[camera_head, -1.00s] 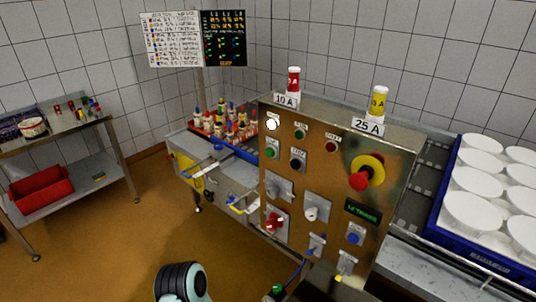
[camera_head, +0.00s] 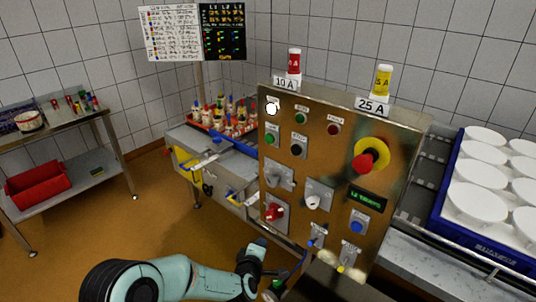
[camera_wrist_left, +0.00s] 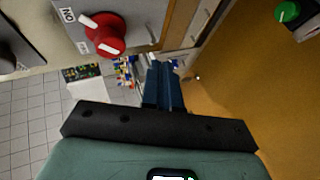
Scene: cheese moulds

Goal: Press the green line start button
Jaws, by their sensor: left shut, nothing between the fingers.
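The steel control panel (camera_head: 330,235) stands in the middle of the head view. A green button (camera_head: 270,138) is at its upper left, below a lit white lamp (camera_head: 272,108) and left of a black button (camera_head: 297,151). A darker green round lamp (camera_head: 300,118) is above the black one. The lettering is too small to read. My left gripper (camera_head: 277,272) is low in front of the panel, well below the green button and apart from it. In the wrist view its dark fingers (camera_wrist_left: 163,85) are shut and empty. My right gripper is not in view.
A red emergency stop (camera_head: 366,163) on yellow sticks out of the panel. A red rotary switch (camera_head: 274,212) is low left, near my left gripper; it also shows in the wrist view (camera_wrist_left: 106,37). A blue crate (camera_head: 470,240) with white moulds stands right.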

